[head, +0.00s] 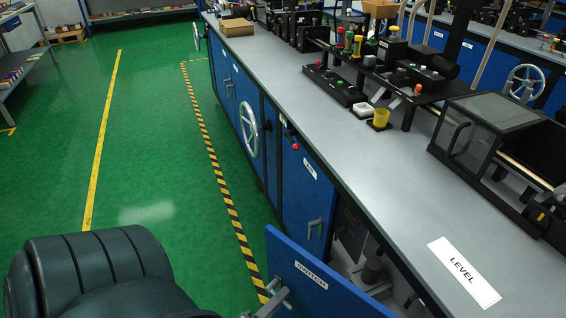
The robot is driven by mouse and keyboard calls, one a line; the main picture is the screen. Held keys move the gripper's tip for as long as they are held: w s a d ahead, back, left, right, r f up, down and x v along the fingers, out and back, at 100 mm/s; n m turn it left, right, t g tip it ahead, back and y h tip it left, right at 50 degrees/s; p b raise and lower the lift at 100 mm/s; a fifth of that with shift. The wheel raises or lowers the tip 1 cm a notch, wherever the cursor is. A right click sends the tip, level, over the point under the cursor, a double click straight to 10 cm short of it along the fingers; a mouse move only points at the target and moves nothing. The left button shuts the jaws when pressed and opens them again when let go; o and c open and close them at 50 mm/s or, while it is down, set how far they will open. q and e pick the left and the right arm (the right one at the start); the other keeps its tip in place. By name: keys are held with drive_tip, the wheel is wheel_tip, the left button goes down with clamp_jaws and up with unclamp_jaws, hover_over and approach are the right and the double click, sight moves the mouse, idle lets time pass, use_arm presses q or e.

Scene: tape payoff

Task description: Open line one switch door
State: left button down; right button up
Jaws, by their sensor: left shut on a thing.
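The blue switch door (335,296), labelled SWITCH, is swung out from the bench front at the bottom of the head view. Its lower part is cut off by the picture edge. Behind it the compartment (352,236) shows open, with dark and grey parts inside. My left gripper (277,292) is at the door's outer face, near its free edge, shut on the door handle. The grip itself is small and partly cut off. My right gripper is not in view.
A grey-topped bench (385,190) with a LEVEL label runs along the right. A closed blue door with a metal handle (314,228) and a handwheel (249,130) are on its front. Green floor with a striped line (222,187) is clear to the left.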

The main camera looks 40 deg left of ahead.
use_arm(q)
drive_tip(key=shift+d+f, duration=0.1)
drive_tip(key=c, duration=1.8)
unclamp_jaws()
drive_tip(key=shift+o, duration=0.2)
drive_tip(key=shift+s, duration=0.1)
